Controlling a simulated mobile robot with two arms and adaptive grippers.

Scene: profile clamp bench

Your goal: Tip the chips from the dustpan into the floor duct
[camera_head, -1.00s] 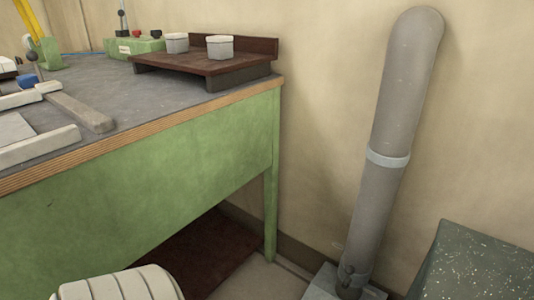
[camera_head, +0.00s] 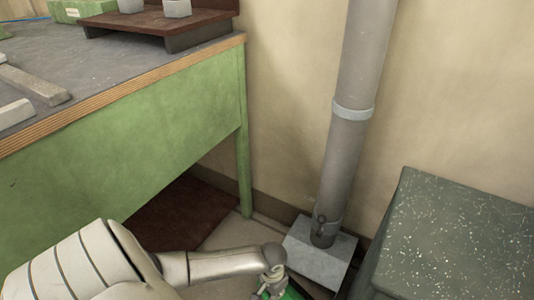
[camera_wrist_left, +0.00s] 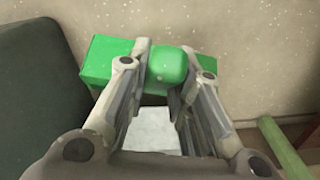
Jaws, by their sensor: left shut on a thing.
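The green dustpan shows at the bottom edge of the head view (camera_head: 290,293), mostly cut off. In the left wrist view its green body (camera_wrist_left: 97,62) lies behind my fingers, and its rounded green handle (camera_wrist_left: 168,66) is between them. My left gripper (camera_head: 272,274) is shut on the handle; it also shows in the left wrist view (camera_wrist_left: 174,64). The floor duct is a grey box (camera_head: 318,262) at the foot of a tall grey pipe (camera_head: 352,95), just right of the gripper. No chips can be seen. My right gripper is not in view.
A green workbench (camera_head: 120,145) with a grey top stands at the left, its leg (camera_head: 244,150) near the duct. A dark green speckled block (camera_head: 455,235) stands at the right. The wall is close behind the pipe. A brown panel (camera_head: 185,212) lies under the bench.

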